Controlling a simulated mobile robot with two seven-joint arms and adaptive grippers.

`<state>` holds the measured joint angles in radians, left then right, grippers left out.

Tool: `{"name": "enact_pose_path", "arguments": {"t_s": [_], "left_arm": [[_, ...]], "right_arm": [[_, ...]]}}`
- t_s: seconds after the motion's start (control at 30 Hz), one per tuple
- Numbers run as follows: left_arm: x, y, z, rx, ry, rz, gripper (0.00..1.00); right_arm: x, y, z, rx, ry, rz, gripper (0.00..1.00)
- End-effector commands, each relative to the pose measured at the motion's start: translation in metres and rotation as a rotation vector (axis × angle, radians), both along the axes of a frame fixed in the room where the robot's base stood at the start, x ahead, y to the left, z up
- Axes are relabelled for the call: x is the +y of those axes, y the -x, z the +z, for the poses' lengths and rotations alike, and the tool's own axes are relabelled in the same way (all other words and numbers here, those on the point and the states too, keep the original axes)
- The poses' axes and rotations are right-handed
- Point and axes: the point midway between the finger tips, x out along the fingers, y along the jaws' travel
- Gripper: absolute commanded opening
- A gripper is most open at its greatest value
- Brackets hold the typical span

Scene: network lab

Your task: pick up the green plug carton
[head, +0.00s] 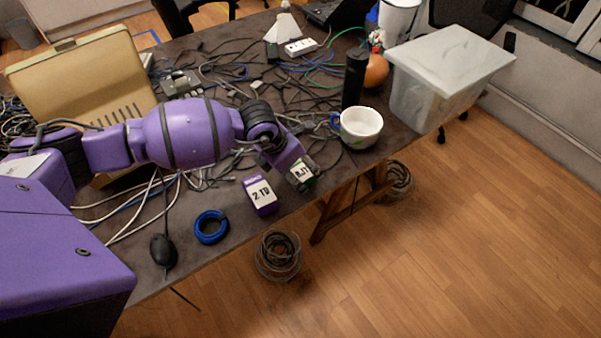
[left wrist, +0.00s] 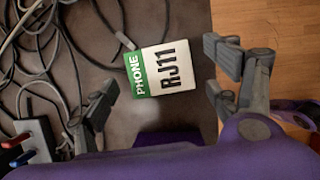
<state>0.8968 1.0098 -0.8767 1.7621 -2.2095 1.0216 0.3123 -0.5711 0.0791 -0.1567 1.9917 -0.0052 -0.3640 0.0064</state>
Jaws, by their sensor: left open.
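The green plug carton (head: 302,173) is a small green and white box near the front edge of the dark table. My left gripper partly covers it in the head view. In the left wrist view the carton (left wrist: 163,68) shows its label, "PHONE RJ11", and lies slightly tilted between the spread fingers. My left gripper (left wrist: 165,78) is open and empty, with gaps between both fingers and the carton. My right gripper is not in view.
A purple "2 TB" carton (head: 262,196) stands just left of the plug carton. A white cup (head: 358,128) stands behind it to the right. A blue cable coil (head: 211,227) and a black mouse (head: 164,251) lie at the front left. Loose cables cover much of the table.

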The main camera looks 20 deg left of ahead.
Motion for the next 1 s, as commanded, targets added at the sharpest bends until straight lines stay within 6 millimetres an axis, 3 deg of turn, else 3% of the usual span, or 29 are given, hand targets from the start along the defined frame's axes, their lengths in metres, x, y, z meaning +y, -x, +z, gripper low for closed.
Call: {"name": "enact_pose_path", "arguments": {"t_s": [0.13, 0.4, 0.8, 1.0], "left_arm": [[-0.004, -0.005, -0.016, 0.001, 0.001, 0.000, 0.80], [-0.005, -0.006, -0.019, 0.000, 0.001, 0.000, 0.80], [-0.005, -0.006, -0.018, -0.001, 0.002, 0.000, 0.30], [-0.005, -0.006, -0.018, -0.001, 0.002, 0.000, 0.29]], "right_arm": [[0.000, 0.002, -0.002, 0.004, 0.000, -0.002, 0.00], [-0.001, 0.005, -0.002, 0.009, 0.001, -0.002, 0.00], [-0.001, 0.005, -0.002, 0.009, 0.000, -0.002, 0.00], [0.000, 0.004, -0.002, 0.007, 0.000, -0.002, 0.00]]}}
